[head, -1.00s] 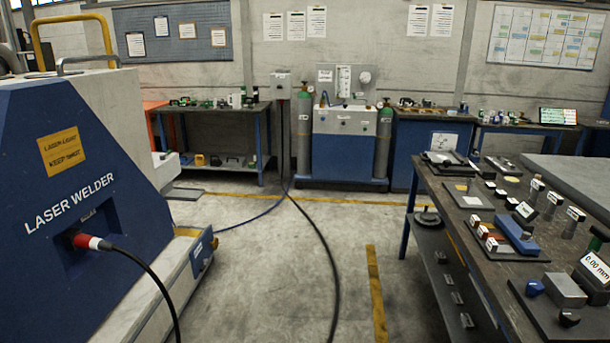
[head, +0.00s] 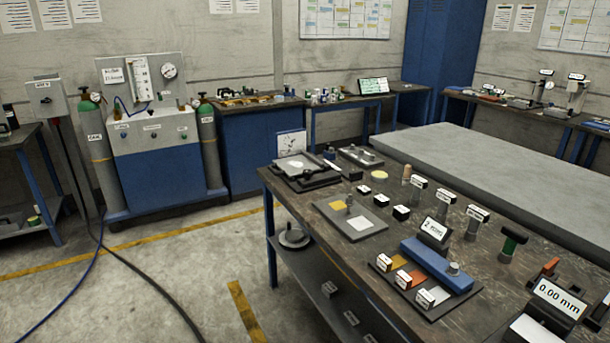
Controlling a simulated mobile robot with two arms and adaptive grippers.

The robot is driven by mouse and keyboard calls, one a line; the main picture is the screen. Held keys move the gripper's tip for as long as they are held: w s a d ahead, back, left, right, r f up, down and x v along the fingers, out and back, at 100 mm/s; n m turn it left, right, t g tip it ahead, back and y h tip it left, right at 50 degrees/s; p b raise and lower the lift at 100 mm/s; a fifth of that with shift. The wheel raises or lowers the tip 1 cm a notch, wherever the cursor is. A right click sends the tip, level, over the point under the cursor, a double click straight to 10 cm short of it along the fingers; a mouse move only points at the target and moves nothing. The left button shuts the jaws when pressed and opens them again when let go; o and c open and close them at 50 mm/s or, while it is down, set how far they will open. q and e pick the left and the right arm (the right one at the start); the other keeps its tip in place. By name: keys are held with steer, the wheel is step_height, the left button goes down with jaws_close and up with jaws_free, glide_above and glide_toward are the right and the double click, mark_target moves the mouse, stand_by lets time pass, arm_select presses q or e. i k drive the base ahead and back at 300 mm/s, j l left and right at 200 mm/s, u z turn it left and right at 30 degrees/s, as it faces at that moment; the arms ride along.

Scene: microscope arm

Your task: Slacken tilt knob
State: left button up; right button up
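Neither of my grippers shows in the head view. No microscope arm and no knob that I can name as the tilt knob can be made out. The dark workbench (head: 385,262) at the right holds several small tools and labelled blocks. A blue block (head: 436,265) with a small round metal knob (head: 453,268) on top lies on it.
A grey flat table (head: 500,175) stands behind the workbench. A gas panel cabinet (head: 155,155) with green-topped cylinders stands at the left. Benches line the back wall. The concrete floor (head: 170,280) at left is open, apart from a black hose (head: 145,285) and a blue hose (head: 70,285).

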mark_target(307, 173)
steer(key=i+j+z, duration=0.25)
steer(key=i+j, duration=0.45)
